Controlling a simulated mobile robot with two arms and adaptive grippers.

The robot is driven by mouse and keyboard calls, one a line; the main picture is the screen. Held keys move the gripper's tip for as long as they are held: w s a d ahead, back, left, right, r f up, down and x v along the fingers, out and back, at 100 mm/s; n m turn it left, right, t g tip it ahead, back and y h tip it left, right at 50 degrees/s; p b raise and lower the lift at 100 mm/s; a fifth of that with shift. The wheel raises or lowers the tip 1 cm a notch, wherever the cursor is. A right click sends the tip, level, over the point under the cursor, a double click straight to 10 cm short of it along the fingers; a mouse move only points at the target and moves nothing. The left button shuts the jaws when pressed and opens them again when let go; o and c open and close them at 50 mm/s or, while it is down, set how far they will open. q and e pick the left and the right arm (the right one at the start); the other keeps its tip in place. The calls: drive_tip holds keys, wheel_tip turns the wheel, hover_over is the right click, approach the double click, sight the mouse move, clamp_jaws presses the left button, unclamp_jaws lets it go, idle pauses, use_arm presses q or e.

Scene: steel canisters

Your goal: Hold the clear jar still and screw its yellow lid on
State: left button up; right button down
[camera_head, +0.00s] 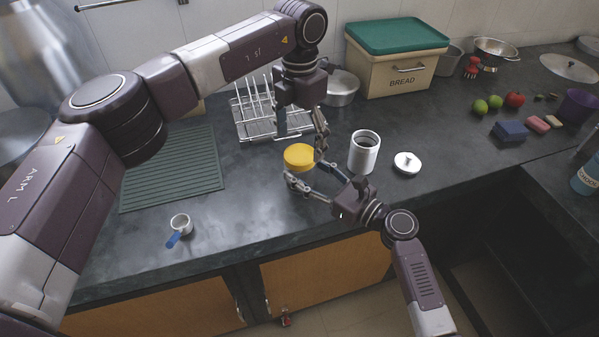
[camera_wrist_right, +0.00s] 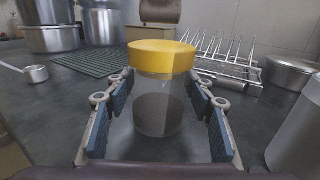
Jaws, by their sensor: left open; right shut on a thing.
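The clear jar (camera_wrist_right: 160,112) stands upright with dark contents in its lower part. The yellow lid (camera_head: 299,155) sits level on top of the jar, and it also shows in the right wrist view (camera_wrist_right: 161,56). I cannot tell how tightly it is threaded. My right gripper (camera_head: 306,174) is shut on the jar, with one finger on each side of its body below the lid. My left gripper (camera_head: 301,133) is open and points down just above and behind the lid. In the head view the lid and the fingers hide most of the jar.
An open steel canister (camera_head: 363,160) stands right of the jar, with its loose lid (camera_head: 407,163) beside it. A wire dish rack (camera_head: 243,126) and a steel pot (camera_head: 341,90) stand behind. A green ribbed mat (camera_head: 170,180) and a measuring cup (camera_head: 181,223) lie to the left.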

sight(299, 153)
use_arm(q)
drive_tip(key=shift+r, duration=0.1)
drive_tip(key=shift+c, duration=1)
drive_tip(key=shift+r+n, duration=0.4)
drive_tip(key=shift+n, duration=0.5)
wheel_tip(299, 153, up, 3)
drive_tip(key=n, duration=0.6)
drive_tip(key=shift+f, duration=0.2)
drive_tip(key=shift+f, duration=0.1)
drive_tip(key=shift+f, duration=3.9)
drive_tip(key=shift+c, duration=0.3)
